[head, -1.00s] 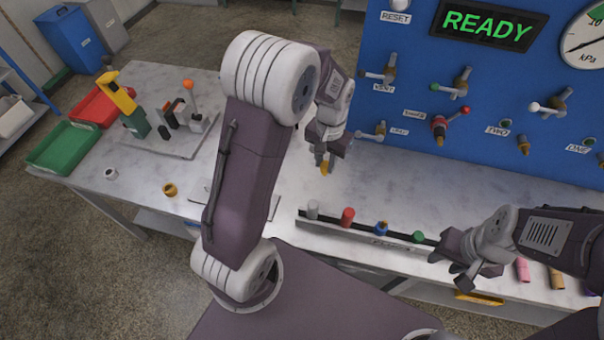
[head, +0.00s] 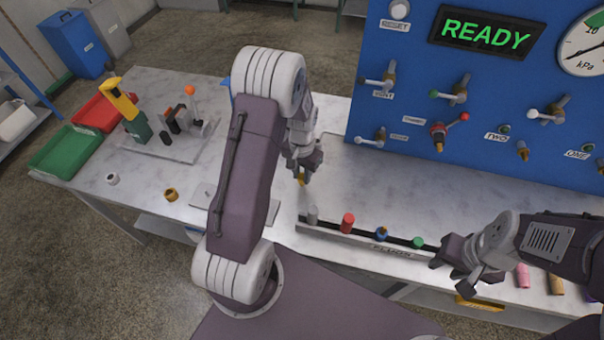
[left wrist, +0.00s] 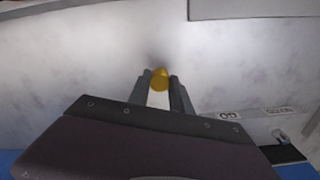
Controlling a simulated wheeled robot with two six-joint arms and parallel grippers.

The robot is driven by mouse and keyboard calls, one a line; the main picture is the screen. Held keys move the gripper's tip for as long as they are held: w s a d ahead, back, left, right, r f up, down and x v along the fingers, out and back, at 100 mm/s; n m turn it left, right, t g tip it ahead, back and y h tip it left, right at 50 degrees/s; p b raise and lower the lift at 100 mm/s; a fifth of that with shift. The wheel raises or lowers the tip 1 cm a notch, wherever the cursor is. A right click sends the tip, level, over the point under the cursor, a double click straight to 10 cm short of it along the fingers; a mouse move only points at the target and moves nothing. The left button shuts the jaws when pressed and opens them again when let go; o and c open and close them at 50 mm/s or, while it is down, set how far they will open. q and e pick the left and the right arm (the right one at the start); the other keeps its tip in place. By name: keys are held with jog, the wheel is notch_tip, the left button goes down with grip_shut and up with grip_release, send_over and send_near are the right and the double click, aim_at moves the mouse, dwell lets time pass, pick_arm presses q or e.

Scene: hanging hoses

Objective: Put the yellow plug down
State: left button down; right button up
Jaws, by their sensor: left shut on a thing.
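The yellow plug (head: 301,180) is small and sits between the fingertips of my left gripper (head: 302,172), just above or at the table top; I cannot tell if it touches. In the left wrist view the plug (left wrist: 160,79) shows at the tips of the two grey fingers, which are shut on it. The plug rack (head: 370,243) stands just below and to the right of it in the head view. My right gripper (head: 468,274) is off to the right, over the rack's right end; its fingers look spread, with nothing visible between them.
The rack holds grey (head: 313,215), red (head: 347,223), blue (head: 382,233) and green (head: 417,242) plugs. A blue valve panel (head: 480,100) rises behind the table (head: 120,200).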

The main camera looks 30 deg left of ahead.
aim_at(302, 176)
pick_arm(q)
jog(key=shift+f, duration=0.1)
jog(key=c, duration=1.2)
grip_release()
jog(key=shift+o, duration=0.2)
notch_tip(302, 176, up, 12)
jog(key=s+d+f, duration=0.1)
jog(key=s+d, duration=0.2)
jog(key=s, duration=0.3)
jog(key=s+d+f+n+t, duration=0.1)
jog(key=s+d, duration=0.3)
jog(key=s, duration=0.2)
jog(key=shift+s+d, duration=0.25)
jog(key=shift+s, duration=0.05)
